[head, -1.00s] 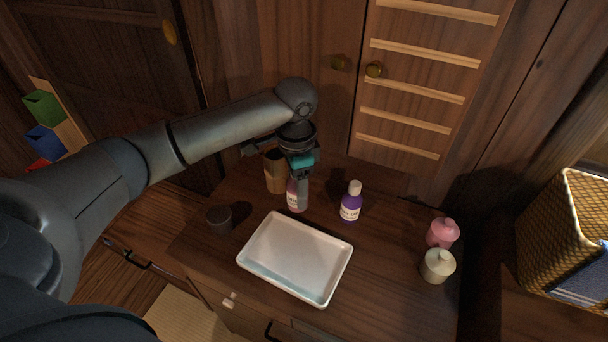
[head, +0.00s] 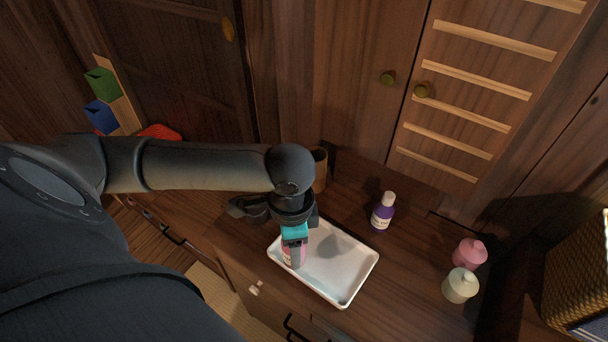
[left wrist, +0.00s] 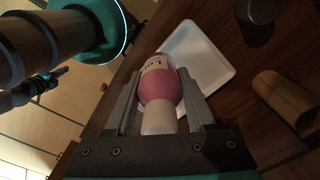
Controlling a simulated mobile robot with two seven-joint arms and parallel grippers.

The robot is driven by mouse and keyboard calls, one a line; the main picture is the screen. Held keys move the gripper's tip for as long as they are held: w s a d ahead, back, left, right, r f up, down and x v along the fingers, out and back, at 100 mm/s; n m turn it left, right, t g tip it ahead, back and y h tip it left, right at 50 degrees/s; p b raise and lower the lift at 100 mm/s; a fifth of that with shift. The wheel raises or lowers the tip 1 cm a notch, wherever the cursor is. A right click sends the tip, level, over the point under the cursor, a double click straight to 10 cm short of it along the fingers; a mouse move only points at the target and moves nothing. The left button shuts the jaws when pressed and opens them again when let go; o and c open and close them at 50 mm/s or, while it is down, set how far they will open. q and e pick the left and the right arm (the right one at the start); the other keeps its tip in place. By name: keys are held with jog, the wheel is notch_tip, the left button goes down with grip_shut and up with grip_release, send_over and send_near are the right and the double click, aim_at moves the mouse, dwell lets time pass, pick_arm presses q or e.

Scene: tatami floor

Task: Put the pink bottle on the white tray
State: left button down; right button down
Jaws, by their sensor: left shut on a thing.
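The pink bottle (head: 291,254) is held between the fingers of my left gripper (head: 296,248), over the left part of the white tray (head: 345,294). In the left wrist view the bottle (left wrist: 158,92) lies between both fingers, its white cap toward the gripper and its labelled body pointing away. The tray (left wrist: 200,55) shows beyond it there. I cannot tell whether the bottle's base touches the tray. My right gripper is not in view.
A purple bottle (head: 382,212) stands behind the tray to the right. A pink jar (head: 469,253) and a cream jar (head: 460,286) stand at the right. A brown cup (head: 320,170) is behind my arm. The tray's right half is clear.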

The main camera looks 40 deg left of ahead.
pick_arm(q)
jog(key=shift+d+r+m+p, duration=0.25)
jog(key=shift+r+m+p, duration=0.05)
jog(key=shift+r, duration=0.1)
jog(key=w+d+r+m+p, duration=0.3)
jog(key=r+m, duration=0.3)
jog(key=w+d+r+m+p, duration=0.3)
jog(key=d+r+m+p, duration=0.1)
jog(key=r+m, duration=0.2)
jog(key=m+b, duration=0.1)
jog(key=b, duration=0.5)
send_over(341, 269)
notch_tip(341, 269, down, 19)
jog(key=shift+f, duration=0.1)
jog(key=shift+c, duration=1.2)
grip_release()
notch_tip(341, 269, up, 12)
jog(key=p, duration=0.3)
jog(key=shift+p, duration=0.4)
